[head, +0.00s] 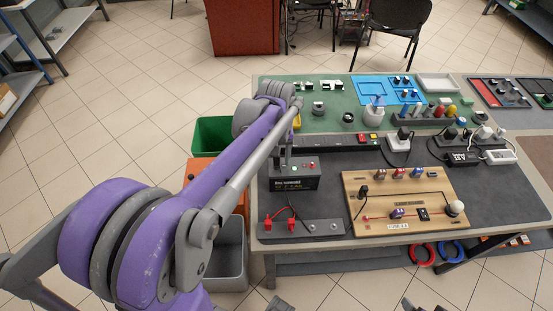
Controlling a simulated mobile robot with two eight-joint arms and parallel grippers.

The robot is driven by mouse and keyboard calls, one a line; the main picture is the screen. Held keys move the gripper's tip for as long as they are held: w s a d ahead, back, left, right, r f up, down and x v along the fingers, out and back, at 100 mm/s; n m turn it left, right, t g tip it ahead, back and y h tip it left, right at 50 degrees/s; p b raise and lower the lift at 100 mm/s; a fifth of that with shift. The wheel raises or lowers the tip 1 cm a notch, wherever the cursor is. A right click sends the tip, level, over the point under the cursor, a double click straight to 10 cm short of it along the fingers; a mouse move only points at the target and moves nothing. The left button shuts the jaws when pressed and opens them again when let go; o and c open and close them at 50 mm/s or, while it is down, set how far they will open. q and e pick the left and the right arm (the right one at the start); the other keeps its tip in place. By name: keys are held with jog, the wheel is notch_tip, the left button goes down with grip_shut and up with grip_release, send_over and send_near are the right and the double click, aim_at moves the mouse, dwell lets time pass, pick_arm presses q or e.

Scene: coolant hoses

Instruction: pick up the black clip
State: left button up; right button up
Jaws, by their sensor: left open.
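My left gripper (285,152) points down just above the black battery box (294,183), at the back left of the dark mat. It is open; its fingers are small and partly hidden by my purple arm. I cannot make out the black clip for certain. A thin dark lead and a red lead (292,207) run near the front of the box. Two red clips (292,224) stand on a grey strip (320,228) in front of it. My right gripper cannot be made out.
A wooden board (390,228) with several parts lies right of the box. A black power strip (335,142) lies behind it. A green bin (213,135) and a grey bin (232,262) stand left of the table. Bare mat lies at the far right.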

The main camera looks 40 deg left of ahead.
pick_arm(q)
jog(key=shift+f, duration=0.35)
grip_shut()
jog(key=shift+r, duration=0.2)
notch_tip(320, 180, up, 10)
jog(key=shift+f+p, duration=0.15)
jog(key=shift+p, duration=0.25)
jog(key=shift+r+p, duration=0.9)
jog(key=shift+r, duration=0.65)
